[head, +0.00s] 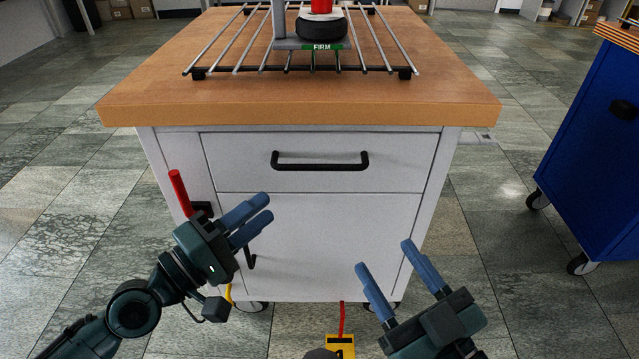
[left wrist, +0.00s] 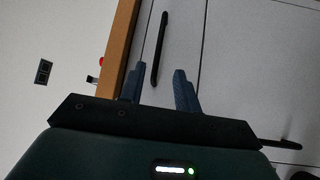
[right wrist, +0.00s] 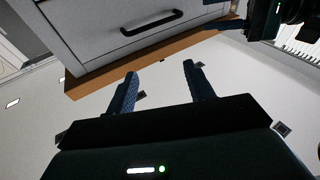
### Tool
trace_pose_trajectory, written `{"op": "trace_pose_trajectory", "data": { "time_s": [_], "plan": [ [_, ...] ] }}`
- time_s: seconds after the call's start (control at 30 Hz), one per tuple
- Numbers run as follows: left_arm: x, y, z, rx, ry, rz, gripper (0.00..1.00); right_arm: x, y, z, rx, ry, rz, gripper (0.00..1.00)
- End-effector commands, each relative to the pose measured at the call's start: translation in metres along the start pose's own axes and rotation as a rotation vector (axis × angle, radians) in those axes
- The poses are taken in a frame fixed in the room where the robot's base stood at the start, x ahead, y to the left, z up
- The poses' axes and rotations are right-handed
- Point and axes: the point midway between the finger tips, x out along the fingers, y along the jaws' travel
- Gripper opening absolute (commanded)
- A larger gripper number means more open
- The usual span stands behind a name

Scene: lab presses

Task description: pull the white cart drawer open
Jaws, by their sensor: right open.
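The white cart (head: 310,270) stands in front of me, with its drawer (head: 235,165) under the wooden top. The drawer front lies flush with the cart face, so it looks closed. Its black bar handle (head: 320,167) also shows in the left wrist view (left wrist: 160,48) and in the right wrist view (right wrist: 160,22). My left gripper (head: 265,206) is open and empty, below and left of the handle, its fingers pointing up and right. My right gripper (head: 385,255) is open and empty, below and right of the handle. Neither touches the handle.
A wire rack (head: 220,52) with a device (head: 320,30) labelled FIRM stands on the wooden top (head: 140,98). A red handle (head: 180,192) sticks out at the cart's left. A lower black handle (head: 249,262) is near my left gripper. A blue cart (head: 590,150) stands right.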

Motion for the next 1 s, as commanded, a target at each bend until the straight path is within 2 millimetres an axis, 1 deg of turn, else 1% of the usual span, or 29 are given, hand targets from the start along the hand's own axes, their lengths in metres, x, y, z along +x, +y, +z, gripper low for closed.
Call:
{"op": "trace_pose_trajectory", "data": {
  "time_s": [0.17,0.27,0.6,0.7,0.83,1.0],
  "plan": [
    [0.017,0.005,-0.001,-0.004,0.002,0.004,0.32,0.0,0.001,-0.004,-0.016,-0.012,0.004,0.53],
    [0.034,0.005,-0.001,-0.003,0.002,0.005,0.32,0.0,0.002,-0.004,-0.031,-0.02,0.007,0.53],
    [0.099,0.003,0.0,-0.002,0.001,0.004,0.32,-0.002,0.004,-0.001,-0.058,-0.037,0.012,0.53],
    [0.114,0.002,0.0,-0.001,0.001,0.002,0.32,-0.002,0.004,0.0,-0.06,-0.038,0.012,0.53],
    [0.125,0.001,0.0,0.001,0.0,0.001,0.32,-0.002,0.004,0.0,-0.059,-0.038,0.012,0.53],
    [0.13,0.001,0.0,0.001,0.0,-0.001,0.32,-0.002,0.004,0.0,-0.058,-0.038,0.012,0.53]
  ]
}}
